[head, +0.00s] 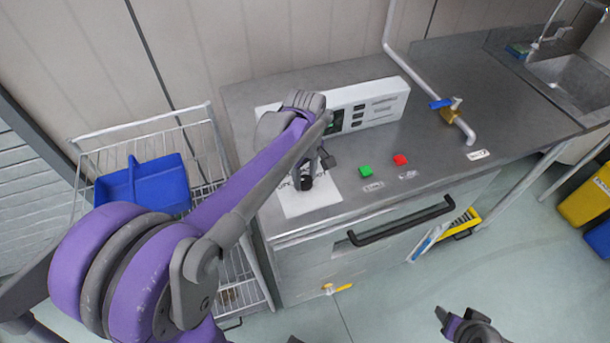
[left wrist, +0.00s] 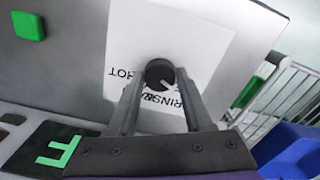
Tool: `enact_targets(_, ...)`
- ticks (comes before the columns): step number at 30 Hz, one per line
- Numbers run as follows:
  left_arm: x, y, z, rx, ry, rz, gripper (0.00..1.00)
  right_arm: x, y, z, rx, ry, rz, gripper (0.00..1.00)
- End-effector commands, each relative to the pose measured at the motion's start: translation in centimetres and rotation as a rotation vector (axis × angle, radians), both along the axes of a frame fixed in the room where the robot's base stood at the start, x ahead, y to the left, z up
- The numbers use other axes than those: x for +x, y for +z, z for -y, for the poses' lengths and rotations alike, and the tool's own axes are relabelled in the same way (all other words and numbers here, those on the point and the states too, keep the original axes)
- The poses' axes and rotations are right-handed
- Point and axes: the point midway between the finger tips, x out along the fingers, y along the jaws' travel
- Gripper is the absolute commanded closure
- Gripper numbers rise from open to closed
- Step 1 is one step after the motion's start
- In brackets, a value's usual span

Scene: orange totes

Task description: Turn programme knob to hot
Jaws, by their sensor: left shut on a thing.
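The programme knob (head: 306,183) is a small black round knob on a white label sheet (head: 300,205) on the steel worktop. It also shows in the left wrist view (left wrist: 159,72), where the sheet has printed words, upside down, including HOT to the left of the knob and RINSE partly hidden below it. My left gripper (left wrist: 160,88) is shut on the knob, one finger on each side. In the head view my left arm and wrist hide part of the sheet. The dark tip of my right arm (head: 462,326) shows at the bottom edge, its jaws unclear.
A white control panel (head: 375,103) stands behind the knob, with a dark display partly hidden. Green (head: 365,171) and red (head: 400,160) buttons are to the right. A black handle bar (head: 400,222) crosses the front. A wire rack with a blue bin (head: 150,185) stands left.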

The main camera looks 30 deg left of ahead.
Motion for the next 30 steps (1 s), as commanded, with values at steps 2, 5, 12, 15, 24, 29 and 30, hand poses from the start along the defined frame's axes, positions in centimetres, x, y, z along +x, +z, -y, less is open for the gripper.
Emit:
enact_targets(2, 0.0, 0.0, 0.0, 0.000, -0.021, 0.000, 1.00, 0.0, -0.1, 0.0, 0.000, 0.000, 0.000, 0.45)
enact_targets(5, 0.0, 0.0, 0.0, 0.000, -0.062, 0.000, 1.00, -0.1, -0.2, 0.0, 0.000, 0.000, -0.001, 0.45)
enact_targets(12, 0.0, 0.0, 0.0, 0.000, -0.237, 0.000, 1.00, -0.2, -0.5, 0.0, 0.000, 0.000, -0.003, 0.45)
enact_targets(15, 0.0, 0.0, 0.0, 0.000, -0.330, 0.000, 1.00, -0.2, -0.6, 0.0, 0.000, 0.000, -0.004, 0.45)
enact_targets(24, 0.0, 0.0, 0.0, 0.000, -0.616, 0.000, 1.00, -0.4, -1.0, 0.0, 0.000, 0.000, -0.007, 0.45)
enact_targets(29, 0.0, 0.0, 0.0, 0.000, -0.768, 0.000, 1.00, -0.4, -1.2, 0.0, 0.000, 0.000, -0.008, 0.45)
enact_targets(30, 0.0, 0.0, 0.0, 0.001, -0.806, 0.000, 1.00, -0.4, -1.2, 0.0, 0.000, 0.000, -0.008, 0.45)
